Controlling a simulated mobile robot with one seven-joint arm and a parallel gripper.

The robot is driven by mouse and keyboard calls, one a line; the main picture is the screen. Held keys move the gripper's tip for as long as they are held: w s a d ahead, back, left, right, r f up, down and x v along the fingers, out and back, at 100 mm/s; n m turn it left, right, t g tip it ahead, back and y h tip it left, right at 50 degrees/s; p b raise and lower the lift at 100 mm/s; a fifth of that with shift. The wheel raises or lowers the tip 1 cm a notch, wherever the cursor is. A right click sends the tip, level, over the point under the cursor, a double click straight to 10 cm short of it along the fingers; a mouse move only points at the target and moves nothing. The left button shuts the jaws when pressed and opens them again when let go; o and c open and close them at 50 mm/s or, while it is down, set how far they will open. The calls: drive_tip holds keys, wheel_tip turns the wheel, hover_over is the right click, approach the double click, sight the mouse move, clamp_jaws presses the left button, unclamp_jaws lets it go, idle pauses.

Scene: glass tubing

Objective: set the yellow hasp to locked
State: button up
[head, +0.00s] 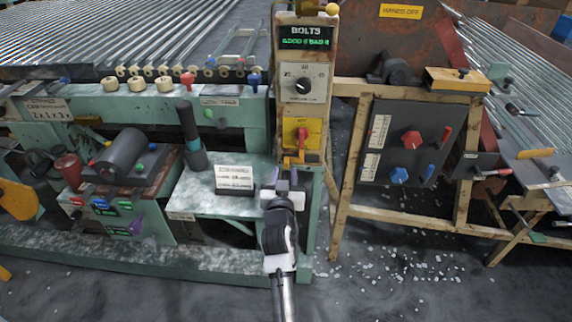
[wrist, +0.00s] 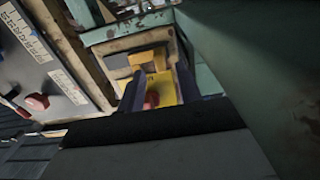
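A yellow panel (head: 301,126) with a red part on it is mounted low on the tan post. An orange-yellow piece (head: 293,160), which looks like the hasp, sticks out just below it. In the wrist view I see a yellow plate (wrist: 165,84) with a red knob (wrist: 151,100) and an orange-yellow block (wrist: 146,57). My gripper (head: 284,174) is just below and in front of these parts. In the wrist view its two dark fingers (wrist: 160,76) stand apart, one on each side of the yellow plate. I cannot tell whether they touch anything or how the hasp is set.
A dial box (head: 303,84) and a BOLTS display (head: 307,38) are higher on the post. A dark panel with red and blue knobs (head: 405,143) stands right. A white sign (head: 234,178) stands on the green bench left of my gripper. White bits litter the floor.

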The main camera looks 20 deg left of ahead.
sight(286, 166)
drive_tip(key=shift+x, duration=1.75)
clamp_jaws()
